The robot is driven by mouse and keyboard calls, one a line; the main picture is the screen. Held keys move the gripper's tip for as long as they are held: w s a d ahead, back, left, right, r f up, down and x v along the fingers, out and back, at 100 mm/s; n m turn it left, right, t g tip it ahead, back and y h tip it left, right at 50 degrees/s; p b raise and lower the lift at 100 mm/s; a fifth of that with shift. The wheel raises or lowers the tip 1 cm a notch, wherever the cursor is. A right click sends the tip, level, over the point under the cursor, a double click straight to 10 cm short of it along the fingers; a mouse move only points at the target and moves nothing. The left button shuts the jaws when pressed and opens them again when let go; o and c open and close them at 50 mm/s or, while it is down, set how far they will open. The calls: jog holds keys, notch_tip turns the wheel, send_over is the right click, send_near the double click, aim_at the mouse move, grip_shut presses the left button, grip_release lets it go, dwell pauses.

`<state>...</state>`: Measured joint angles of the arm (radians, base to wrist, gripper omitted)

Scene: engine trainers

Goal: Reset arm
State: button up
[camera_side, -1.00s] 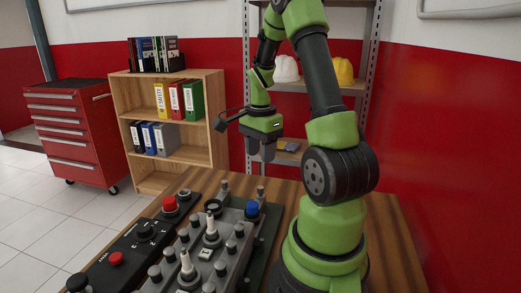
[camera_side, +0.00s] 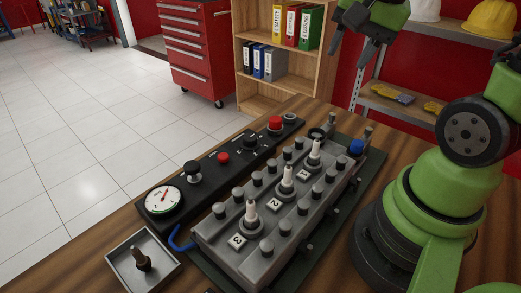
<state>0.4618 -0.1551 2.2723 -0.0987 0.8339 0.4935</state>
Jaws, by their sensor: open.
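My gripper (camera_side: 368,45) shows at the top of the side view, a dark jaw end on a green wrist. It is open, points down and is raised well above the table, behind the engine block. Nothing shows between its fingers. My arm's green base stands on the right of the table, and the upper part of the arm is cut off by the frame.
A grey engine block (camera_side: 275,220) with white plugs numbered 1, 2 and 3 sits mid-table. Beside it is a black control panel (camera_side: 217,175) with a gauge and buttons. A shelf (camera_side: 397,103) stands behind.

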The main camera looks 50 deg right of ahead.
jog(key=s+a+r+n+t+y, duration=0.1)
jog(key=s+a+r+n, duration=0.1)
jog(key=a+n, duration=0.3)
jog(key=s+a+r+n+t+y, duration=0.1)
jog(key=s+a+r+n+t, duration=0.1)
jog(key=s+a+n, duration=0.2)
jog(key=shift+a+r+n+t+y, duration=0.35)
jog(key=shift+a+n, duration=0.35)
jog(key=shift+a, duration=0.55)
